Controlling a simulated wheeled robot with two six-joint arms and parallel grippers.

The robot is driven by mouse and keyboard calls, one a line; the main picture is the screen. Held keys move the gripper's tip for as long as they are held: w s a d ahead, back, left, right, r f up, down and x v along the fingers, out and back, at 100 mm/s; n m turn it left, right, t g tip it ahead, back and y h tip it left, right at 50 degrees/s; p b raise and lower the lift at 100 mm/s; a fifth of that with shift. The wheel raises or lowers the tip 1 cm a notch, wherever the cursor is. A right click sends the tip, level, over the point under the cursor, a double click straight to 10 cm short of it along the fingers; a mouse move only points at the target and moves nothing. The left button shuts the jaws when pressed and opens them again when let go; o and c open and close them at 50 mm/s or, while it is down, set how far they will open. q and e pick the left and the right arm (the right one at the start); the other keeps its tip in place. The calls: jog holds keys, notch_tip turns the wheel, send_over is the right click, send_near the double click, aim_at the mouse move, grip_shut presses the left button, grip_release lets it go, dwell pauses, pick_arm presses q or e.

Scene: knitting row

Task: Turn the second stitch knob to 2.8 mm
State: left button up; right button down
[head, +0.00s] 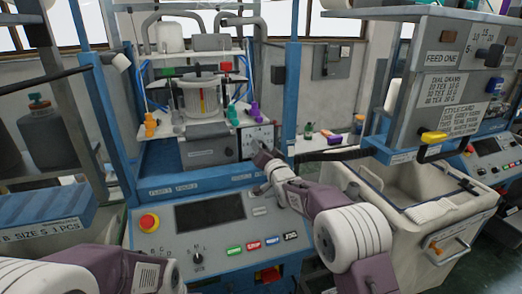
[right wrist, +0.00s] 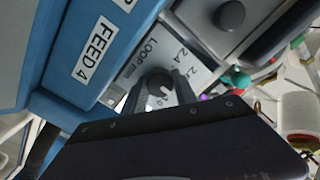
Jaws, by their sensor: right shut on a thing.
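A dark grey round stitch knob (right wrist: 159,79) sits on a light plate (right wrist: 184,60) marked "LOOP mm" in the right wrist view. Numbers such as 2.4 show along the plate; the rest of the scale is partly hidden by the fingers. My right gripper (right wrist: 160,90) is shut on the knob, a finger on each side of it. In the head view my right gripper (head: 260,153) reaches the small grey dial panel (head: 257,136) and hides the knob. The knob's exact setting cannot be read. My left arm shows at the lower left, but its gripper is out of view.
Another round grey knob (right wrist: 230,15) sits on a neighbouring plate. A "FEED 4" label (right wrist: 93,49) is on the blue frame beside it. Below is a control panel with a dark screen (head: 210,212) and a red stop button (head: 149,222). A cream bin (head: 400,205) stands right.

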dwell(0.5)
jog(key=c, duration=1)
grip_release()
jog(key=b+v, duration=0.2)
jog(key=v, duration=0.7)
jog(key=shift+b, duration=0.3)
